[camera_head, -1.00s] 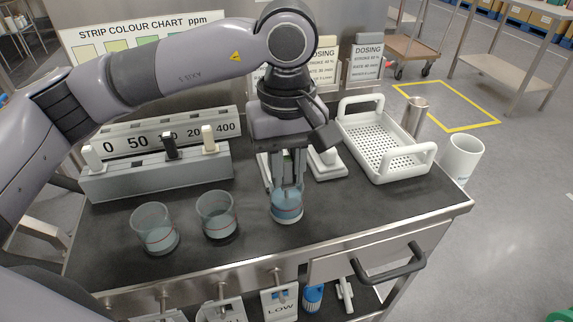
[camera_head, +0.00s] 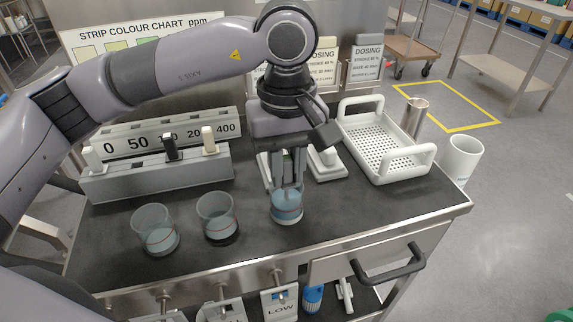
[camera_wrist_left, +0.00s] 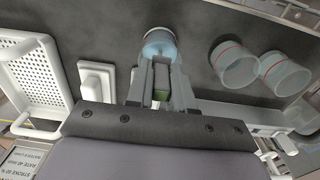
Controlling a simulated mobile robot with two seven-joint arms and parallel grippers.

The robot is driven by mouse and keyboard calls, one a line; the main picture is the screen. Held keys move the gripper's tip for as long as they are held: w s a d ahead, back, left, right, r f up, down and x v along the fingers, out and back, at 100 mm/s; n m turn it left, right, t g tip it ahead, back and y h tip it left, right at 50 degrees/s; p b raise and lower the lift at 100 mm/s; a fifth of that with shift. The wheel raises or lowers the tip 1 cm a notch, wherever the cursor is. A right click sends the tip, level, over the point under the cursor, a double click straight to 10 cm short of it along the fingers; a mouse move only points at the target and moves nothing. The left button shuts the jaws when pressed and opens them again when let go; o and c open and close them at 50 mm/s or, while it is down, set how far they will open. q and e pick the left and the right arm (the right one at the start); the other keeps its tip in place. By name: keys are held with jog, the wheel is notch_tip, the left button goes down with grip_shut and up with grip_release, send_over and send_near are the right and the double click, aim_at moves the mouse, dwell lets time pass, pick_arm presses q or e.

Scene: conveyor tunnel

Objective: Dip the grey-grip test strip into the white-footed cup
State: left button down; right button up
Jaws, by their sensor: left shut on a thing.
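The white-footed cup (camera_head: 287,214) stands upright at the right end of a row of three clear cups, with bluish liquid inside. It also shows in the wrist view (camera_wrist_left: 159,46). My left gripper (camera_head: 287,186) points down over this cup, its fingertips at about the rim. It is shut on the test strip, whose grip (camera_wrist_left: 160,95) shows as a greenish-grey patch between the fingers. The strip's lower end is hidden by the fingers and cup, so I cannot tell whether it touches the liquid. My right gripper is out of view.
Two other cups, a dark-footed one (camera_head: 218,217) and one farther left (camera_head: 156,231), stand close by. A grey rack (camera_head: 150,178) behind holds strips with white, black and cream grips. A white perforated basket (camera_head: 385,150) stands right. The front right bench top is clear.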

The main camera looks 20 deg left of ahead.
pick_arm(q)
jog(key=shift+r+p, duration=2)
jog(key=shift+r, duration=1.55)
